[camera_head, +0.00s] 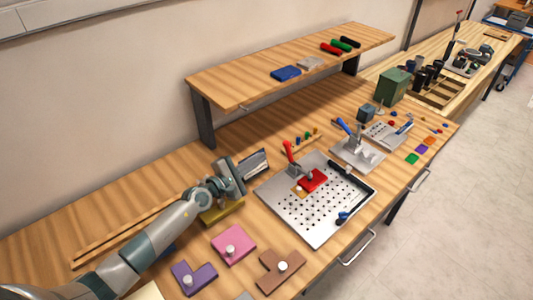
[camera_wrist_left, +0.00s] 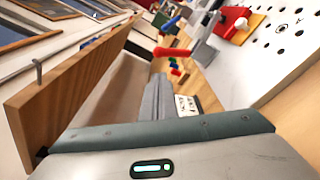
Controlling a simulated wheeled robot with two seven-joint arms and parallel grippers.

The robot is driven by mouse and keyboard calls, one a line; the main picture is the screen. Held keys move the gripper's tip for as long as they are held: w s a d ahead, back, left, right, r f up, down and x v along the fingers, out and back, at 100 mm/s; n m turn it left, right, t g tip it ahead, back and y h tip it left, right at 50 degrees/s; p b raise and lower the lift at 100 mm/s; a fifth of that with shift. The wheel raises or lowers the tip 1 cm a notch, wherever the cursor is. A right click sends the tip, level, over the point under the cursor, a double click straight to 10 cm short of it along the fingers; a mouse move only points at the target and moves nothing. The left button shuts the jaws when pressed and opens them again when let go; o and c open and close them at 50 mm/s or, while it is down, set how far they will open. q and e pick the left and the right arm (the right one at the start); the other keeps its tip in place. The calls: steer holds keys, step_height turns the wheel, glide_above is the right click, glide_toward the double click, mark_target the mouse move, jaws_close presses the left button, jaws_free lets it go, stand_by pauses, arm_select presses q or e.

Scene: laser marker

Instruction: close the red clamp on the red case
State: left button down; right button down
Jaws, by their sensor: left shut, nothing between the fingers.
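The red clamp (camera_head: 288,152) stands on the perforated metal plate (camera_head: 330,222), its red handle sticking up. The red case (camera_head: 313,180) lies flat on the plate beside the clamp's metal base. In the left wrist view the red handle (camera_wrist_left: 172,53) points away from the plate, and part of the red case (camera_wrist_left: 232,20) shows at the top. My left gripper (camera_head: 262,161) is shut and empty, just left of the clamp and apart from the handle. Its fingers (camera_wrist_left: 168,98) also show in the wrist view. My right gripper is not in view.
A blue-handled clamp (camera_head: 343,126) stands on a second plate behind. A raised wooden shelf (camera_head: 250,85) overhangs the back of the bench. Pink (camera_head: 233,244), purple (camera_head: 193,278) and brown (camera_head: 281,271) pieces lie in front. A black bar (camera_head: 350,176) edges the perforated plate.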

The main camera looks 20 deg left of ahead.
mark_target(289, 154)
arm_select(q)
steer(key=b+x, duration=0.3)
steer(key=x, duration=0.6)
steer(key=shift+w+d, duration=0.2)
steer(key=shift+w, duration=0.1)
